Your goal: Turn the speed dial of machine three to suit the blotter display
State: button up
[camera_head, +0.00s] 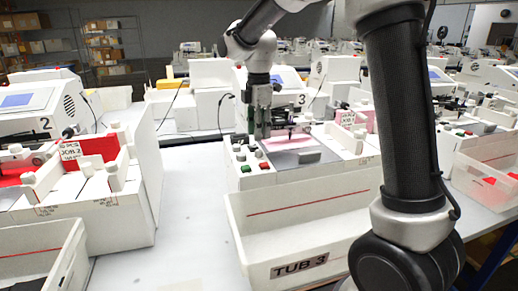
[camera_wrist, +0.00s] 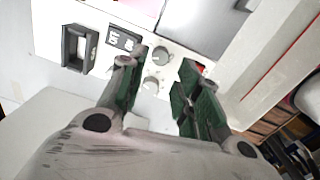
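Machine three (camera_head: 301,99) stands in the middle of the head view, with a pink sheet (camera_head: 292,142) on its bed. In the wrist view its white panel carries two round pale knobs, an upper knob (camera_wrist: 160,55) and a lower knob (camera_wrist: 150,85). Which one is the speed dial I cannot tell. A small dark display or plate (camera_wrist: 123,38) with white characters is beside them, too small to read surely. My gripper (camera_wrist: 163,61) is open and empty, its green-padded fingers apart, with the knobs seen between them. In the head view my gripper (camera_head: 260,136) hangs over the front panel.
A green button (camera_head: 246,168) and a red button (camera_head: 264,166) are at the panel's front. Tub 3 (camera_head: 300,268) stands before the machine. A black-framed slot (camera_wrist: 78,48) is left of the knobs.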

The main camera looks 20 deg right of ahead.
aim_at(259, 151)
notch_tip(259, 151, down, 7)
jog(key=shift+r, duration=0.15)
jog(key=shift+c, duration=0.3)
grip_shut()
